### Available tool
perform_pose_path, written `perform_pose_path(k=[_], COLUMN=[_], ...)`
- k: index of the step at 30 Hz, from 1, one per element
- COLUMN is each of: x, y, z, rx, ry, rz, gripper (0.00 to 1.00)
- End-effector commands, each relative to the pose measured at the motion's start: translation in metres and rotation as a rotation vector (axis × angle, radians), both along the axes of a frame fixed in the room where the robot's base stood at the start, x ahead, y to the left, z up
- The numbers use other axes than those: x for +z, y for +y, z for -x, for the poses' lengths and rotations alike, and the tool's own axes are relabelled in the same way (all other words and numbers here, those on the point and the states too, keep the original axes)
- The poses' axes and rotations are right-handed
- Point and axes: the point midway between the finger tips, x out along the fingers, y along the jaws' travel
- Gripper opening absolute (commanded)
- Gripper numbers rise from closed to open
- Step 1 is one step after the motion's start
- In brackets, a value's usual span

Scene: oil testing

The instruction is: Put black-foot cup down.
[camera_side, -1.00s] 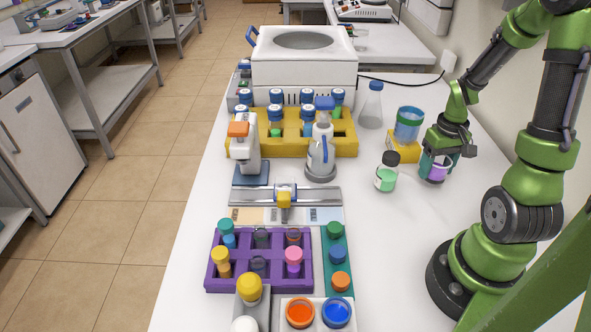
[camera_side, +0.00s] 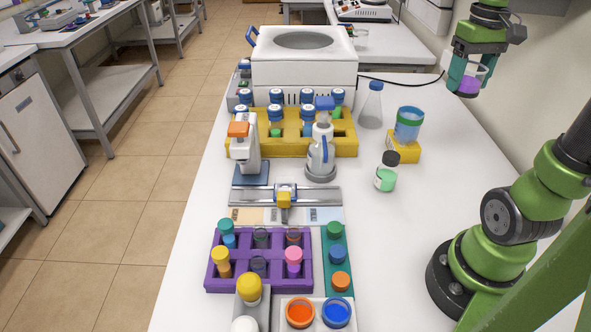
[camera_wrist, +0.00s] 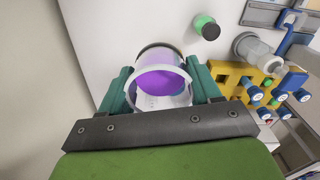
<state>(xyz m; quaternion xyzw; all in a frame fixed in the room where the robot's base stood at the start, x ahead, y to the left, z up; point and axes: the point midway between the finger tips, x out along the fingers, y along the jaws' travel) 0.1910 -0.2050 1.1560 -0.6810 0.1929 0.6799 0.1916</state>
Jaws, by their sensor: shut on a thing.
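The black-foot cup (camera_side: 470,82) is a clear cup with purple liquid and a dark base. My gripper (camera_side: 470,75) is shut on it and holds it high in the air at the upper right of the side view, well clear of the table. In the wrist view the cup (camera_wrist: 163,80) sits between the two green fingers of my gripper (camera_wrist: 160,92), with its purple liquid and dark foot showing. The white table (camera_side: 440,170) has bare surface below and in front of the cup.
A jar with green liquid (camera_side: 387,174) stands alone on the table. A clear flask (camera_side: 371,105) and a yellow rack (camera_side: 347,143) are farther left.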

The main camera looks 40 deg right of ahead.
Motion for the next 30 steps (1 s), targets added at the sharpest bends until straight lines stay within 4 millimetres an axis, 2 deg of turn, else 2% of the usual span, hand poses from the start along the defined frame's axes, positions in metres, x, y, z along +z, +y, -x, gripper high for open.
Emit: perform_pose_path(k=[3,8,13,16,20,24,26,30], x=[0.020,0.022,0.027,0.030,0.034,0.036,0.037,0.036], y=[0.001,0.016,0.041,0.067,0.118,0.185,0.217,0.293], z=[-0.002,-0.036,-0.078,-0.109,-0.151,-0.187,-0.198,-0.212], rx=[0.004,0.094,0.207,0.293,0.431,0.581,0.642,0.782], ry=[-0.002,0.001,0.002,0.001,0.002,0.002,0.003,0.002], rz=[0.000,-0.002,-0.002,-0.002,-0.002,-0.001,-0.003,-0.003], gripper=[0.29,0.29,0.29,0.29,0.29,0.29,0.29,0.29])
